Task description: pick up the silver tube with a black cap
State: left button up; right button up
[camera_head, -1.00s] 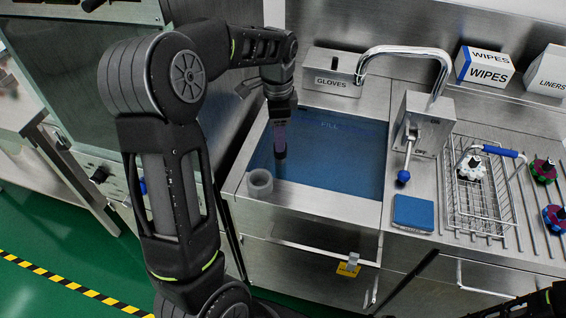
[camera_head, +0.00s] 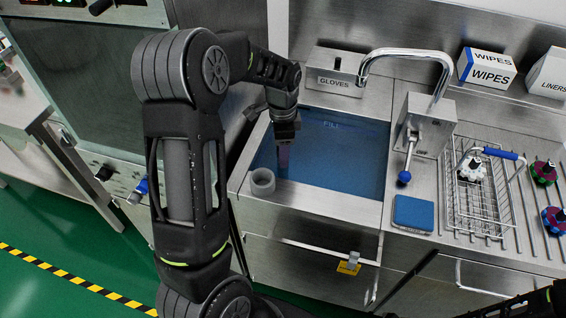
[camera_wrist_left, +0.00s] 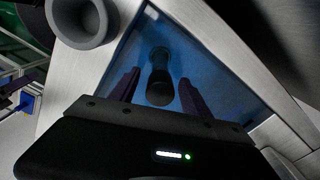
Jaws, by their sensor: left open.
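My left gripper (camera_head: 284,158) points down into the left part of the blue-water basin (camera_head: 345,160). In the left wrist view its two fingers (camera_wrist_left: 158,82) are apart. A dark tube with a black rounded end (camera_wrist_left: 160,88) shows between and beyond them, in the blue water, and looks dark rather than silver. I cannot tell how deep it lies or whether the fingers touch it. In the head view the tube cannot be made out. My right gripper is not in view.
A grey ring-shaped cup (camera_head: 262,182) stands on the basin's front left corner, close to my left gripper; it also shows in the left wrist view (camera_wrist_left: 82,20). A chrome faucet (camera_head: 405,54), blue sponge (camera_head: 413,213) and wire basket (camera_head: 480,195) are to the right.

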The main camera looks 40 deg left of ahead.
pick_arm(q)
jog(key=shift+f, duration=0.8)
jog(key=shift+c, duration=0.2)
grip_shut()
dwell(0.5)
